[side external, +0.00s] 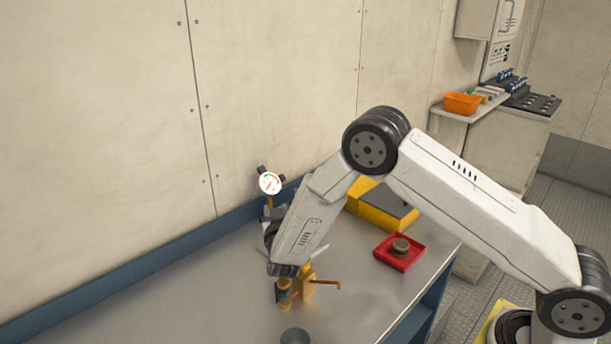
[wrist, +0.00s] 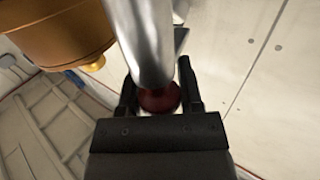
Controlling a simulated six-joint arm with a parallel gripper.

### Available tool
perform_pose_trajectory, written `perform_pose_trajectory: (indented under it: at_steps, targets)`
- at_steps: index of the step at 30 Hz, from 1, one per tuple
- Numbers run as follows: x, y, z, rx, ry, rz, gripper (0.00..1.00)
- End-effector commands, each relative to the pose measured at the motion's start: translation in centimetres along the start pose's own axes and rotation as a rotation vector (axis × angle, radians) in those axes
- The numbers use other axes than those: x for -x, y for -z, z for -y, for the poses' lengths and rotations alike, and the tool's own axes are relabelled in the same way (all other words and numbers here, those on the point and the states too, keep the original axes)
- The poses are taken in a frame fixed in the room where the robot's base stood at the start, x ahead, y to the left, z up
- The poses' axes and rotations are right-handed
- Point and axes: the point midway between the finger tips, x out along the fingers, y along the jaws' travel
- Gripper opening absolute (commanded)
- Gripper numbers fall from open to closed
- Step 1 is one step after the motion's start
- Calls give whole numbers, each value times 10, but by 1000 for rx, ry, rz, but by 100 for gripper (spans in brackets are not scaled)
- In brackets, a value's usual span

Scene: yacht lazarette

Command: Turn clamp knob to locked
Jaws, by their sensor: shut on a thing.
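A dark red rounded knob (wrist: 160,99) sits between the two black fingers of my gripper (wrist: 158,90) in the wrist view. My gripper is shut on this knob. A thick silver bar (wrist: 143,40) crosses in front and hides part of the knob. I see no locked marking, so I cannot tell the knob's setting. In the side external view the end of my arm is low over the bench beside a yellow block (side external: 307,284) with an orange-red handle. The knob itself cannot be made out there.
A brass cylinder (wrist: 65,30) is close at upper left in the wrist view. On the steel bench (side external: 190,305) are a white-faced gauge (side external: 270,182), a red tray (side external: 390,258) with a brown round piece, and a yellow-and-grey case (side external: 388,208). The bench's left part is clear.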

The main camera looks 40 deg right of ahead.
Motion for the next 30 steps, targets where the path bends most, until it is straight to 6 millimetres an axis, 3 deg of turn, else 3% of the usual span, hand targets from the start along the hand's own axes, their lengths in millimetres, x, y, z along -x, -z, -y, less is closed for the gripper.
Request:
perform_pose_trajectory:
  at_steps: [30]
  targets:
    - [5,-2,-11,-1,-695,2,0]
